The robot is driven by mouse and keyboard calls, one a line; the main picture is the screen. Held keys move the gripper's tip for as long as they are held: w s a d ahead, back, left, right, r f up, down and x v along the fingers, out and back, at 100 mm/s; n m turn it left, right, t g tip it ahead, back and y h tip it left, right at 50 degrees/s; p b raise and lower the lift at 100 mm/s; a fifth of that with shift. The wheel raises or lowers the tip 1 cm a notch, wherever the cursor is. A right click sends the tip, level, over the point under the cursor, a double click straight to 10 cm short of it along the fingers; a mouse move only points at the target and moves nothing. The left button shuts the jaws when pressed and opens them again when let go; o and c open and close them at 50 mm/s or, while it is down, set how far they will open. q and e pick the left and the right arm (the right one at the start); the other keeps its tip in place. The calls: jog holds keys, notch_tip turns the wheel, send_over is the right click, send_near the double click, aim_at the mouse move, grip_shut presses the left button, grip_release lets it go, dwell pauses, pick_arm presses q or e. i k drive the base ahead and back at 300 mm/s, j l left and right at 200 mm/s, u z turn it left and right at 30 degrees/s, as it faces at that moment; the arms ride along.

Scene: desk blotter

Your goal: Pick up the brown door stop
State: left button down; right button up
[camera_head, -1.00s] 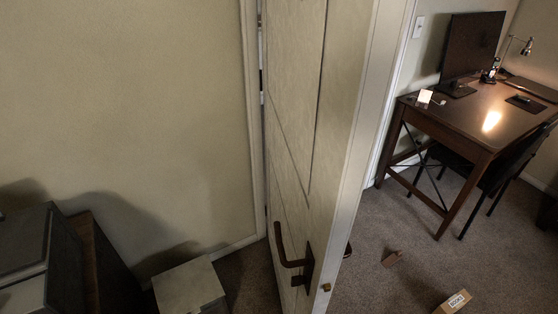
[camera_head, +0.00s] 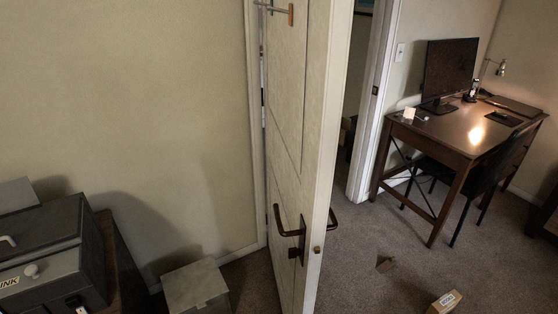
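A small brown wedge, which looks like the door stop (camera_head: 386,264), lies on the carpet to the right of the open door, in the lower right of the head view. It is apart from the door edge and from the small box near it. Neither of my grippers shows in the view.
The open door (camera_head: 300,150) with its dark handle (camera_head: 290,232) stands mid-view. A small cardboard box (camera_head: 444,301) lies on the carpet. A desk (camera_head: 455,135) with monitor and chair (camera_head: 487,185) stands right. A grey box (camera_head: 195,285) and cabinet (camera_head: 50,255) stand left. Carpet (camera_head: 360,225) is clear between door and desk.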

aim_at(389, 263)
jog(key=k, duration=0.15)
jog(key=k+z, duration=0.25)
jog(key=z, duration=0.25)
jog(key=k+l+z, duration=0.15)
jog(key=z, duration=0.35)
jog(key=i+z, duration=0.3)
jog(key=i, duration=0.15)
jog(key=i+j+z, duration=0.25)
jog(key=i, duration=0.15)
jog(key=i+j+z, duration=0.3)
jog(key=i, duration=0.15)
jog(key=l, duration=0.1)
